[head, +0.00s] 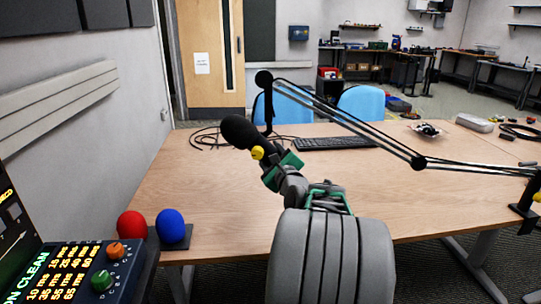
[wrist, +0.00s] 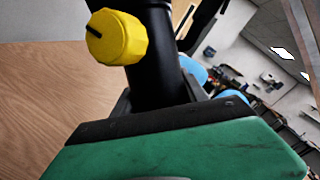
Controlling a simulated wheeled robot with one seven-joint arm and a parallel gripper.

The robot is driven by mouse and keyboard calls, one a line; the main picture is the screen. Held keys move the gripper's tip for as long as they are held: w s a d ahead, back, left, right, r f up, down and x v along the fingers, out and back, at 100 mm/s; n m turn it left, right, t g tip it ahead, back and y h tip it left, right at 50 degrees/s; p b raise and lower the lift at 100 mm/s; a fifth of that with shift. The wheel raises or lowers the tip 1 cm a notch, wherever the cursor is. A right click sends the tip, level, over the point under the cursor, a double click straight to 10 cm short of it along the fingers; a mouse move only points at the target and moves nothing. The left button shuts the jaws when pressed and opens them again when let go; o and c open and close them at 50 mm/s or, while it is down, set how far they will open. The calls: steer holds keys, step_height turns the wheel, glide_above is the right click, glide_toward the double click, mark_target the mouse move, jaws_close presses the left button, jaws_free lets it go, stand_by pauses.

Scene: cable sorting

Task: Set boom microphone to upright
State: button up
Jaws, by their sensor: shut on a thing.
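The boom microphone (head: 240,131) hangs from the end of a black boom arm (head: 345,122) above the table. Its black foam head points up and to the left, so it is tilted. A yellow knob (head: 257,153) sits on its body and shows large in the wrist view (wrist: 117,38). My gripper (head: 282,168) is shut on the microphone's lower black body (wrist: 158,75), just below the knob. Its green and black finger (wrist: 185,145) covers part of that body in the wrist view.
The wooden table (head: 220,205) has clear room in front. A black keyboard (head: 335,143) and a loose cable (head: 207,138) lie behind the microphone. A control panel (head: 85,270) with red (head: 131,224) and blue (head: 170,223) balls beside it stands at the left. Blue chairs (head: 362,103) are beyond.

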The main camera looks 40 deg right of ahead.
jaws_close()
stand_by(0.3)
